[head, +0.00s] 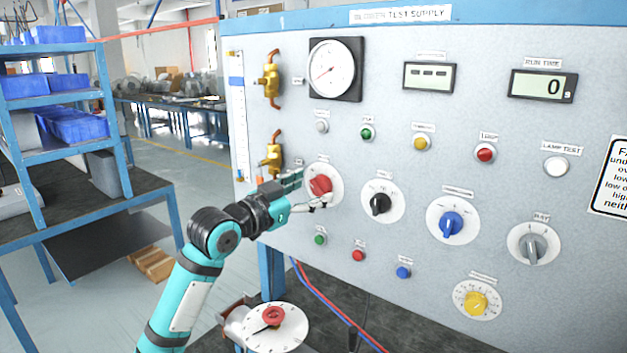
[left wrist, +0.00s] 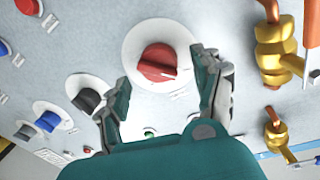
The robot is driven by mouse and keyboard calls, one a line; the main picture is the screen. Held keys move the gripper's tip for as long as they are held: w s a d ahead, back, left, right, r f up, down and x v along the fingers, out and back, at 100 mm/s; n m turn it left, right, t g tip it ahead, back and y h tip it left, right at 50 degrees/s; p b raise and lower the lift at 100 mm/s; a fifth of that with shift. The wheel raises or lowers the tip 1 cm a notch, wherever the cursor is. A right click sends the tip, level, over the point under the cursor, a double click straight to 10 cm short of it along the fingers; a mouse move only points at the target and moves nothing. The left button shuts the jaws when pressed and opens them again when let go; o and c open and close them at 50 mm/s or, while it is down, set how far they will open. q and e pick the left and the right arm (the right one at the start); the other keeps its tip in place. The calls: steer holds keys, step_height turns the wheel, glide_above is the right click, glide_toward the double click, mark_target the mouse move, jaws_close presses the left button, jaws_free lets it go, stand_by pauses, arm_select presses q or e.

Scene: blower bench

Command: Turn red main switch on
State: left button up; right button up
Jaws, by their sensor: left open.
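The red main switch (head: 320,185) is a red rotary knob on a round white plate, at the left of the grey test panel (head: 400,270). It also shows in the left wrist view (left wrist: 158,62), where its raised grip bar lies roughly level across the picture. My left gripper (head: 308,192) is at the panel in front of the switch. In the left wrist view its two fingers (left wrist: 165,85) are spread, one on each side below the knob, with nothing held. I cannot tell whether either finger touches the knob. My right gripper is not in view.
A black knob (head: 380,204), a blue knob (head: 451,224) and a grey knob (head: 534,247) sit right of the switch. Brass valves (head: 272,155) are on its left. Blue shelving (head: 50,140) is at the far left.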

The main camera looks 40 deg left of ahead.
arm_select(q)
steer(key=shift+w, duration=0.9)
steer(key=c, duration=1.2)
